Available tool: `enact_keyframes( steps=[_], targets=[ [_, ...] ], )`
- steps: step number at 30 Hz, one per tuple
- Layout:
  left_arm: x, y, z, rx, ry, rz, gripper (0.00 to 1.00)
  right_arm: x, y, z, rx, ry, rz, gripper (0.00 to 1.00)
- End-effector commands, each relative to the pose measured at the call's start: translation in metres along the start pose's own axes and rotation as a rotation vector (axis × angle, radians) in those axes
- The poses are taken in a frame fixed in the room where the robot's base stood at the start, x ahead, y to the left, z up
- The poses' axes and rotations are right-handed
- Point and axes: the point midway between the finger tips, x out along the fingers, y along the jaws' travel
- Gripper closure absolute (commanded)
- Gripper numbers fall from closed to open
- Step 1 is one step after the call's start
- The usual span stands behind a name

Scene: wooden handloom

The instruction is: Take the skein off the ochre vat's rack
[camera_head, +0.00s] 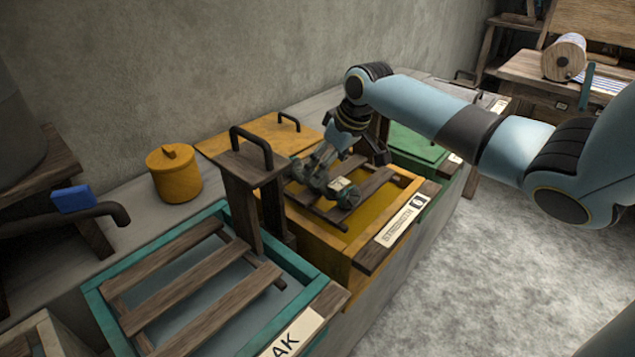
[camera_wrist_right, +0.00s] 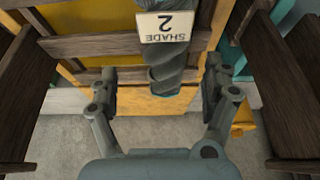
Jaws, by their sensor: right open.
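The skein (camera_head: 347,196) is a dark grey-green twisted bundle lying on the wooden slat rack (camera_head: 372,186) of the ochre vat (camera_head: 321,238). In the right wrist view the skein (camera_wrist_right: 176,76) carries a pale tag (camera_wrist_right: 163,27) reading "SHADE 2". My right gripper (camera_head: 322,165) is over the skein. Its open fingers (camera_wrist_right: 160,88) stand on either side of the skein's near end, with gaps visible on both sides. The gripper hides part of the skein in the head view. My left gripper is not in view.
A dark wooden post with a handle (camera_head: 250,170) stands between the ochre vat and the teal vat (camera_head: 100,300). A green vat (camera_head: 415,145) is beyond. An orange lidded pot (camera_head: 175,175) stands by the wall. Grey floor (camera_head: 490,240) lies clear at right.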

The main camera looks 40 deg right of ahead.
Motion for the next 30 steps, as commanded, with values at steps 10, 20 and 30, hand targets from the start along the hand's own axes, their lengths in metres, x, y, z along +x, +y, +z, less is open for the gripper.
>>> enact_keyframes(
  steps=[10,20,30],
  targets=[
    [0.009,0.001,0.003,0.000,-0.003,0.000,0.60,0.048,-0.006,-0.006,0.002,-0.001,0.000,0.17],
    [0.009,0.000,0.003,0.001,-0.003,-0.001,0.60,0.051,-0.006,-0.007,0.000,-0.001,0.000,0.23],
    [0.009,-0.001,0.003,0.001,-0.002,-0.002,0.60,0.051,-0.006,-0.006,0.000,-0.001,0.000,0.67]
  ],
)
